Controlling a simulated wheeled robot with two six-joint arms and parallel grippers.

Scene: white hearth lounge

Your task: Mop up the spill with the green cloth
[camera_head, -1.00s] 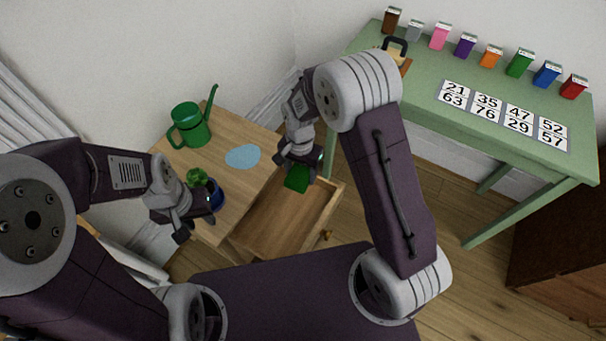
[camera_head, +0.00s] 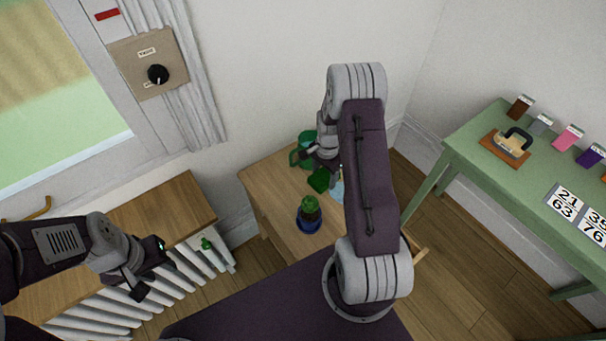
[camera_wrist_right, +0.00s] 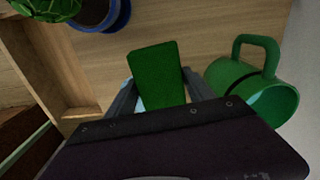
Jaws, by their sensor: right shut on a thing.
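My right gripper (camera_head: 322,170) is shut on the green cloth (camera_head: 319,181) and holds it over the small wooden table, between watering can and plant. The cloth also shows between the fingers in the right wrist view (camera_wrist_right: 157,72). The pale blue spill (camera_head: 337,189) lies on the tabletop just right of the cloth, partly hidden by my right arm. I cannot tell whether the cloth touches the tabletop. My left gripper (camera_head: 150,281) is empty and looks open, in front of the radiator at the left.
A green watering can (camera_head: 304,150) stands close behind the right gripper. A potted plant in a blue pot (camera_head: 309,221) stands nearer me. My right arm hides most of the drawer; its side shows in the wrist view (camera_wrist_right: 38,70). A green table (camera_head: 470,150) stands at the right.

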